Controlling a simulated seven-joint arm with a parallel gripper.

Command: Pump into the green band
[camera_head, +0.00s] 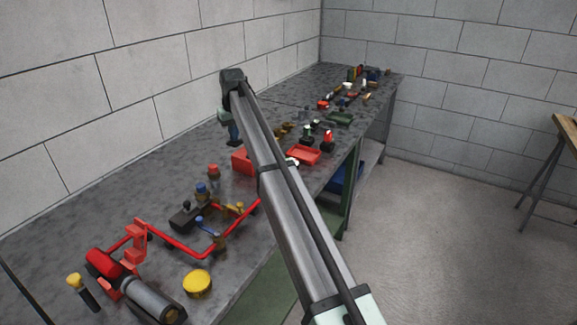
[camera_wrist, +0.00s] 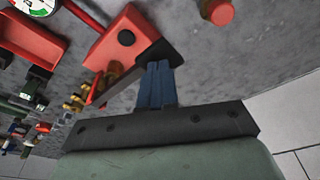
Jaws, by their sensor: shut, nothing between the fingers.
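My gripper (camera_wrist: 158,68) is shut and empty, its blue fingers together, pointing down over the bench; it also shows in the head view (camera_head: 234,138). A red block (camera_wrist: 118,44) with a black round spot is just beyond the fingers. A black bar (camera_wrist: 128,82) runs along it, close to the fingertips; I cannot tell if they touch. The red block also shows in the head view (camera_head: 241,162), partly hidden by my arm. A round white gauge (camera_wrist: 36,4) with a green band is cut off at the top left of the wrist view. Its needle is not clearly readable.
A red tray (camera_head: 304,154) lies right of my arm. A red pipe frame (camera_head: 180,248), a red and grey cylinder unit (camera_head: 150,296) and a yellow cap (camera_head: 198,284) occupy the near bench. Many small parts line the far bench (camera_head: 335,78). A block wall (camera_head: 160,70) stands behind.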

